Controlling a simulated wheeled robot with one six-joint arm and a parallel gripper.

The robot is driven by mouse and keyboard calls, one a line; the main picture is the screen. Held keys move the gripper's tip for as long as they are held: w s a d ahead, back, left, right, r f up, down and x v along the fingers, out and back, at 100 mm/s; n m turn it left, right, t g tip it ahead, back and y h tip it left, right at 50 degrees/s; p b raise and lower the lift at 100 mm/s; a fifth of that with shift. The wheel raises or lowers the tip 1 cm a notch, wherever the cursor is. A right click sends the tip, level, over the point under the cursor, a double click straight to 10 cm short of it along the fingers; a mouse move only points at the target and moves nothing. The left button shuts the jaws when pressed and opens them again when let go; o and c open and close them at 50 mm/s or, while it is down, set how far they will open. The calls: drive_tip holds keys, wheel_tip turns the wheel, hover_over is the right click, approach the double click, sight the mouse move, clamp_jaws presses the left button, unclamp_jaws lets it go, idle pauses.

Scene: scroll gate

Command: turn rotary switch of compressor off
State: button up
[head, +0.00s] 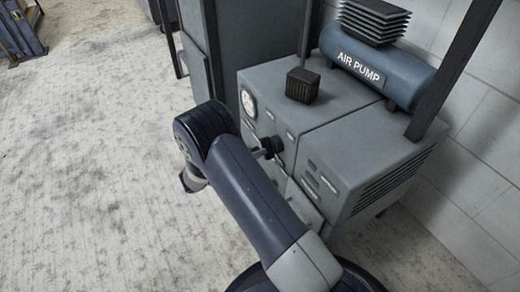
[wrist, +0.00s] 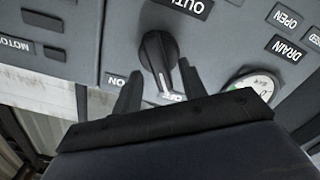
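The compressor (head: 330,145) is a grey cabinet with a blue air pump tank on top. Its rotary switch, a black knob, shows on the front panel in the head view (head: 272,146) and in the wrist view (wrist: 158,52). My gripper (wrist: 160,75) is open, one finger on each side of the knob's lower end. I cannot tell whether the fingers touch it. In the head view my arm hides most of the gripper.
A round pressure gauge (head: 248,103) sits on the panel near the switch. A small black ribbed box (head: 302,85) stands on the cabinet top. A dark post (head: 452,70) and a block wall are at the right. Open concrete floor (head: 90,150) lies at the left.

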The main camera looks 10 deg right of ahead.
drive_tip(key=p+v, duration=0.1)
drive_tip(key=v, duration=0.7)
drive_tip(key=shift+a+p, duration=0.35)
drive_tip(key=shift+p, duration=0.05)
drive_tip(key=w+d+m+b, duration=0.1)
drive_tip(key=w+d, duration=0.2)
drive_tip(key=d, duration=0.7)
drive_tip(key=shift+d+m, duration=0.2)
drive_tip(key=shift+m, duration=0.1)
drive_tip(key=shift+w+r, duration=0.1)
drive_tip(key=shift+b, duration=0.55)
